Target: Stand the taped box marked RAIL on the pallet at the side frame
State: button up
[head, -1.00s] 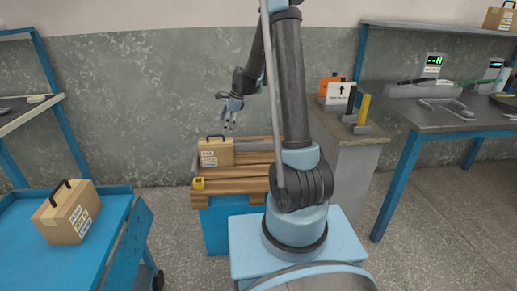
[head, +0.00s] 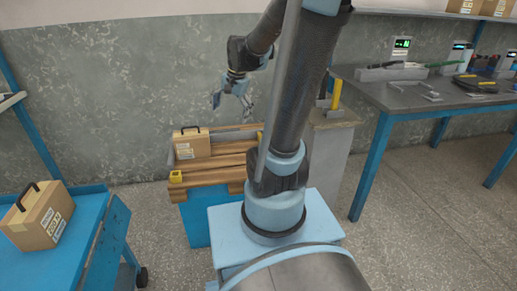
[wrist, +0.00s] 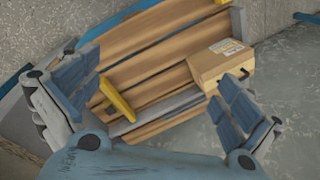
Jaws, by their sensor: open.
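A tan cardboard box (head: 191,144) with a black handle and white labels stands on the slatted wooden pallet (head: 215,177), near its left back corner. The wrist view shows this box (wrist: 222,62) beside a grey bar (wrist: 160,113) on the pallet. A second labelled box (head: 38,217) with a black handle sits on the blue cart at left. I cannot read which box is marked RAIL. My gripper (head: 232,103) is open and empty, above and right of the pallet box. In the wrist view its spread fingers (wrist: 155,85) are apart from the box.
The blue cart (head: 85,200) stands at left, a cluttered workbench (head: 425,97) at right. Open floor lies between cart and pallet.

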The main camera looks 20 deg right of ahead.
jog(key=s+d+f+n+h, duration=0.1)
jog(key=s+d+f+n, duration=0.2)
jog(key=s, duration=0.5)
jog(key=s+d+f+n+h, duration=0.1)
jog(key=s+d+f+n, duration=0.2)
jog(key=s, duration=0.6)
jog(key=shift+d+n+t, duration=0.3)
jog(key=shift+d+n, duration=0.1)
jog(key=shift+n, duration=0.7)
jog(key=shift+s, duration=0.1)
jog(key=shift+w+f, duration=0.25)
jog(key=shift+w, duration=0.2)
